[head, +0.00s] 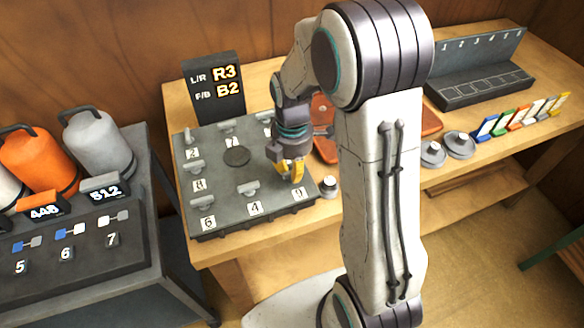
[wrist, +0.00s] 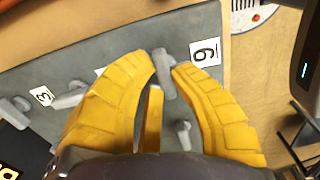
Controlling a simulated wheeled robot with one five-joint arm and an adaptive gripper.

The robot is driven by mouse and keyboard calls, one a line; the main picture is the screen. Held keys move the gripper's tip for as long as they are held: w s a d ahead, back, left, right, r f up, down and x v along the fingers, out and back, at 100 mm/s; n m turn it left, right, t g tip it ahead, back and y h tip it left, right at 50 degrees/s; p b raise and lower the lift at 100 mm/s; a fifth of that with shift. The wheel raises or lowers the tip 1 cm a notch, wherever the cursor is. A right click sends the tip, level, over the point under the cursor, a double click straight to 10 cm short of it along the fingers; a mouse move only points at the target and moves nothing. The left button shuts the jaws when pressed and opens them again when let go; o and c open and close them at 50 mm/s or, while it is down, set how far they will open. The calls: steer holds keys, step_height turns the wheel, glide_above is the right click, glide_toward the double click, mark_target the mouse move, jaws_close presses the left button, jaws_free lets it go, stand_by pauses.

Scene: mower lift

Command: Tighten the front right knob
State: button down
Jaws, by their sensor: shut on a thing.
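The grey knob plate (head: 225,170) lies on the wooden bench with several lever-shaped grey knobs and number tags. My gripper (head: 291,172) points down at the plate's front right corner, beside the tag reading 9 (head: 298,193). In the wrist view my yellow fingers (wrist: 164,70) are shut on the front right knob (wrist: 164,81), one tip on each side of its bar. That tag (wrist: 205,51) shows turned round there. In the head view the gripper hides this knob. A black sign (head: 213,87) behind the plate reads L/R R3 and F/B B2.
Front knobs by tags 4 (head: 248,188) and 6 (head: 207,202) stand left of my gripper. A dark console (head: 80,240) with tanks stands at left. Round weights (head: 433,154) lie farther right.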

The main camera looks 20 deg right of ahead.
steer(key=m+b, duration=0.1)
steer(key=m, duration=0.3)
steer(key=shift+d+f+m, duration=0.1)
steer(key=shift+m, duration=0.3)
steer(key=m+b, duration=0.1)
steer(key=m, duration=0.3)
steer(key=shift+s, duration=0.1)
steer(key=m+b, duration=0.1)
steer(key=m, duration=0.3)
steer(key=shift+s+d+m, duration=0.1)
steer(key=shift+m, duration=0.3)
steer(key=shift+s+m+b, duration=0.1)
steer(key=shift+m+b, duration=0.3)
steer(key=shift+m, duration=1.6)
steer(key=c, duration=1.1)
jaws_free()
